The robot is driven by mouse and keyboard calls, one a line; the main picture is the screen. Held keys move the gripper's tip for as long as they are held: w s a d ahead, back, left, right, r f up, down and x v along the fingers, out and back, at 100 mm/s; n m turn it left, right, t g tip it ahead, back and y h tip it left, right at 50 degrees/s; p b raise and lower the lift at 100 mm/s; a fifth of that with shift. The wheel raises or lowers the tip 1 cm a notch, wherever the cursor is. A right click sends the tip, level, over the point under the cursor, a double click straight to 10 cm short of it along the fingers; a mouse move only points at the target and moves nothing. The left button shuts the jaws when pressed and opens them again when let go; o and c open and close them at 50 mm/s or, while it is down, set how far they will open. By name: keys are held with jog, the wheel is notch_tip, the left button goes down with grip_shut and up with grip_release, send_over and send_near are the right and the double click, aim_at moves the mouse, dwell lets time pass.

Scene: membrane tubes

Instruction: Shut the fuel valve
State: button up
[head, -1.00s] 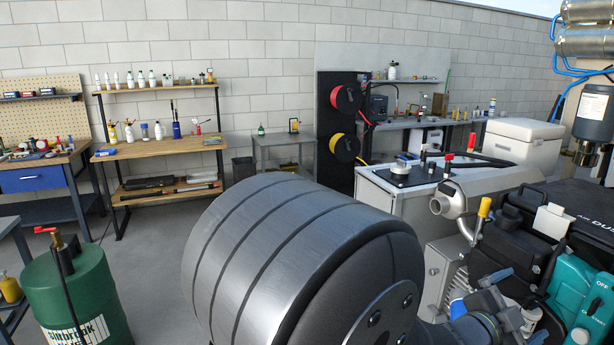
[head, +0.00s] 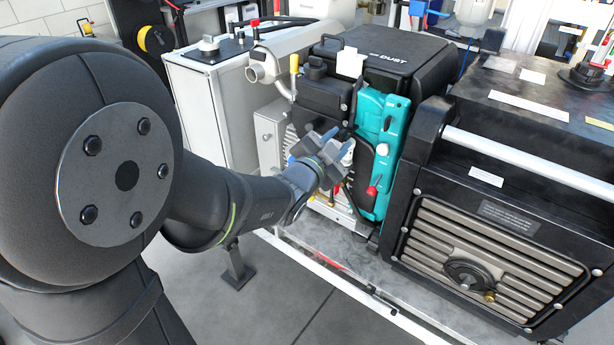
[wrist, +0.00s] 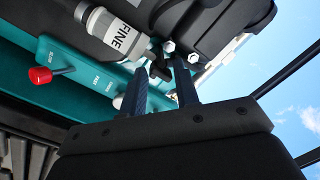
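My gripper (head: 330,148) is beside the teal engine panel (head: 384,122). In the wrist view its two dark fingers (wrist: 160,80) stand apart, with a gap between them. A small black valve-like handle (wrist: 160,67) shows between or just beyond the fingertips; I cannot tell whether they touch it. It sits at the end of a clear-grey cylinder marked FINE (wrist: 117,36). A red-tipped lever (head: 374,185) sits low on the teal panel, apart from my gripper, and shows in the wrist view (wrist: 41,75). No readable label shows which is the fuel valve.
A black slatted unit with a rail (head: 480,265) stands to the right. The floor in front is clear.

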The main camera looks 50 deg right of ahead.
jog(key=w+a+f+n, duration=0.2)
jog(key=a+f+n, duration=0.1)
jog(key=a+f, duration=0.65)
jog(key=n+g, duration=0.2)
jog(key=n, duration=0.2)
send_near(338, 188)
jog(key=d, duration=0.8)
jog(key=shift+w+d+f, duration=0.1)
grip_shut()
